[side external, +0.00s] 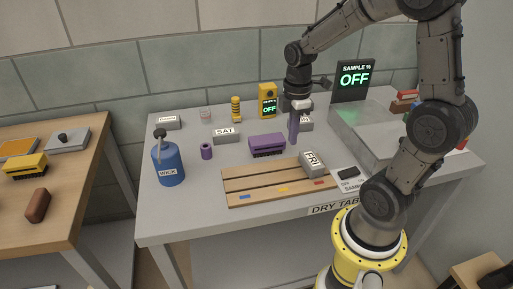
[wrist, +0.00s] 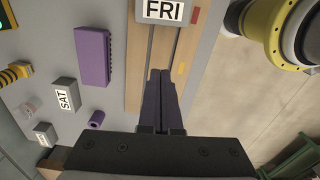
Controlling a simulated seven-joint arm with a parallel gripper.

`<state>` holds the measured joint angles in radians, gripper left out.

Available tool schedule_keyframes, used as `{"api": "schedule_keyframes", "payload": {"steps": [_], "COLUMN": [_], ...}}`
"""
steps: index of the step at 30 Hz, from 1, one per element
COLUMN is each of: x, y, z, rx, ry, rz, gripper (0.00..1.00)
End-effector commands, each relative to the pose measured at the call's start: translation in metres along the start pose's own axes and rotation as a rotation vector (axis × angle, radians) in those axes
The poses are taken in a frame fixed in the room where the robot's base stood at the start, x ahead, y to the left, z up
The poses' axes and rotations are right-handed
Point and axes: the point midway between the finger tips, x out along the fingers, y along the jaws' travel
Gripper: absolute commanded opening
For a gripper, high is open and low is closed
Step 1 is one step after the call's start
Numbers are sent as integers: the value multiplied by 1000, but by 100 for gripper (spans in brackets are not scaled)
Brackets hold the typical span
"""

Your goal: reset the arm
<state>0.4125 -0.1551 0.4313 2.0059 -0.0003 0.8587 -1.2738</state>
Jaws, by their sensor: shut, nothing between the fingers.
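My gripper (side external: 293,140) hangs pointing down above the grey table (side external: 200,222), near the right end of the purple brush-like block (side external: 267,141). Its dark purple fingers (wrist: 160,74) are together and empty in the wrist view. The brick marked FRI (side external: 312,164) lies on the slatted wooden board (side external: 250,185), to the front right of my gripper. It also shows at the top of the wrist view (wrist: 170,10). The SAT brick (side external: 227,137) stands left of the purple block. Another labelled brick (side external: 307,124) is partly hidden behind my gripper.
A blue WICK bottle (side external: 169,166) and a small purple cylinder (side external: 206,151) stand at the left. A yellow meter (side external: 267,99) and a black SAMPLE % sign (side external: 354,80) reading OFF are at the back. A grey box-like unit (side external: 375,128) occupies the right. A wooden side table (side external: 75,195) stands left.

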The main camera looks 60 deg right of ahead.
Motion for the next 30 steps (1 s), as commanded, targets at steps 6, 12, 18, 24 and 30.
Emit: {"api": "schedule_keyframes", "payload": {"steps": [6, 12, 18, 24, 30], "x": [-57, -112, -121, -108, -108], "y": [-22, -90, -138, -151, -151], "z": [-34, -45, -33, -23, -22], "rx": [-118, 64, 412, 725, 838], "ry": [67, 239, 407, 447, 459], "rz": [168, 319, 312, 238, 212], "gripper": [0, 0, 0, 0, 0]}}
